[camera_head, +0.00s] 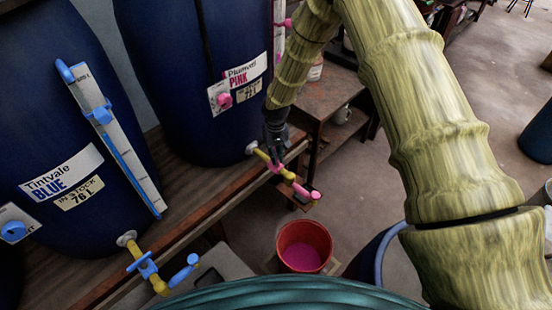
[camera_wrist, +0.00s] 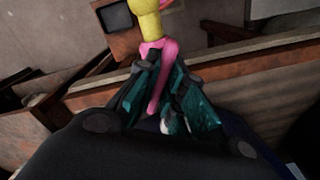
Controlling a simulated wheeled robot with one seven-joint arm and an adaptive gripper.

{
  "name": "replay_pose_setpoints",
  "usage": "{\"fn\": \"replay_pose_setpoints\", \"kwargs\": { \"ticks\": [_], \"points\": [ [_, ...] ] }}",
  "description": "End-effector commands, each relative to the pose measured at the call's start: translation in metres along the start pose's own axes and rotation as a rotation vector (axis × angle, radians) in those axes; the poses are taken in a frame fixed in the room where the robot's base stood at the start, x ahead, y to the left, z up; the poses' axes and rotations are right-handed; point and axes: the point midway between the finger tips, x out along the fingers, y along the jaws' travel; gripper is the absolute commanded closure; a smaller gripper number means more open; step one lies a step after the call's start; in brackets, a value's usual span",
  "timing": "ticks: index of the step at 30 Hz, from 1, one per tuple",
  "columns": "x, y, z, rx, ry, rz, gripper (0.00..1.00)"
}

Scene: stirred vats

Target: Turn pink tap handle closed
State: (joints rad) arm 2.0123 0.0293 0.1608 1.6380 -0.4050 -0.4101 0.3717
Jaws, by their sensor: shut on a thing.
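The pink tap handle (camera_wrist: 157,85) shows in the wrist view between the dark fingers of my gripper (camera_wrist: 165,110), which is shut on it. The handle sits on a yellow tap body (camera_wrist: 147,8). In the head view my gripper (camera_head: 275,150) reaches down onto the tap at the foot of the dark blue vat labelled Plumvat Pink (camera_head: 185,60). The pink tap handle (camera_head: 276,167) is partly hidden there by my gripper. The tap's yellow pipe and pink spout end (camera_head: 305,191) stick out past the shelf edge. A red bucket (camera_head: 303,246) holding pink liquid stands below.
A second blue vat labelled Tintvale Blue (camera_head: 65,150) stands left, with a blue-handled tap (camera_head: 142,265). Both stand on a wooden shelf (camera_head: 195,190). A small wooden table (camera_head: 330,92) is behind my arm. Another blue container (camera_head: 375,250) stands right of the bucket.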

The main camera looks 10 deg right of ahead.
Motion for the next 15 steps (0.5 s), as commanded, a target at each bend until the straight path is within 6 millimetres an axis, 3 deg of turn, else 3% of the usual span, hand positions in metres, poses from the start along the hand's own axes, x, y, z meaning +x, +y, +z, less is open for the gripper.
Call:
{"fn": "replay_pose_setpoints", "kwargs": {
  "ticks": [15],
  "points": [
    [0.0011,0.0006,-0.0013,0.491,0.004,0.001,1.00]
  ]
}}
